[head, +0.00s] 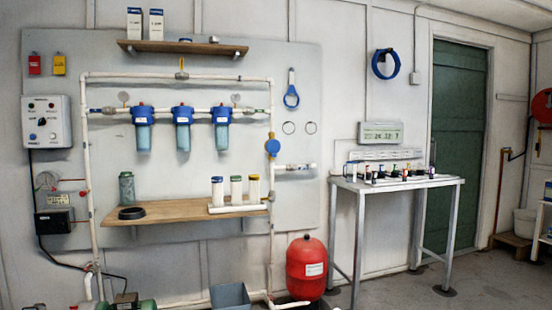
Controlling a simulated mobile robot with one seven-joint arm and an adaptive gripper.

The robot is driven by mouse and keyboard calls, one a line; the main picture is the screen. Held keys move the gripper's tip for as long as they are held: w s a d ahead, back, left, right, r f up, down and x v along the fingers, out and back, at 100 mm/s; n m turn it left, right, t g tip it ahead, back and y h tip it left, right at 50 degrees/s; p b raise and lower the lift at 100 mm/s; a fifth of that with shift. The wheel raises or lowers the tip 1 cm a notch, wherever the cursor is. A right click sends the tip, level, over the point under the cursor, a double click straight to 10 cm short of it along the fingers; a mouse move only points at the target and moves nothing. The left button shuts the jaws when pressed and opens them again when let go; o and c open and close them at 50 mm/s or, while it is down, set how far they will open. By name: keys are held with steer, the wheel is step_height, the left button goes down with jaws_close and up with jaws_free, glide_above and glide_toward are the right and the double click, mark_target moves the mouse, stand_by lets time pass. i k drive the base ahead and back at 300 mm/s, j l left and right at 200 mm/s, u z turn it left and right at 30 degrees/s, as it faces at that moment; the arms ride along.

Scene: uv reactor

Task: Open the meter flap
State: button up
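A small blue round fitting (272,147) sits on the white vertical pipe at the right of the pipework in the head view. It looks like the water meter. A lid or flap cannot be made out at this size, so I cannot tell whether it is open or shut. My gripper is not in view.
Three blue-topped filter housings (183,130) hang left of the meter. A wooden shelf (165,211) with cartridges juts out below it. A red tank (306,268) and a grey bin (230,296) stand on the floor. A white table (345,184) with small items is to the right.

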mark_target(274, 147)
steer(key=i+j, duration=0.1)
steer(key=i, duration=1.7)
steer(key=i+j, duration=0.1)
steer(key=i, duration=1.65)
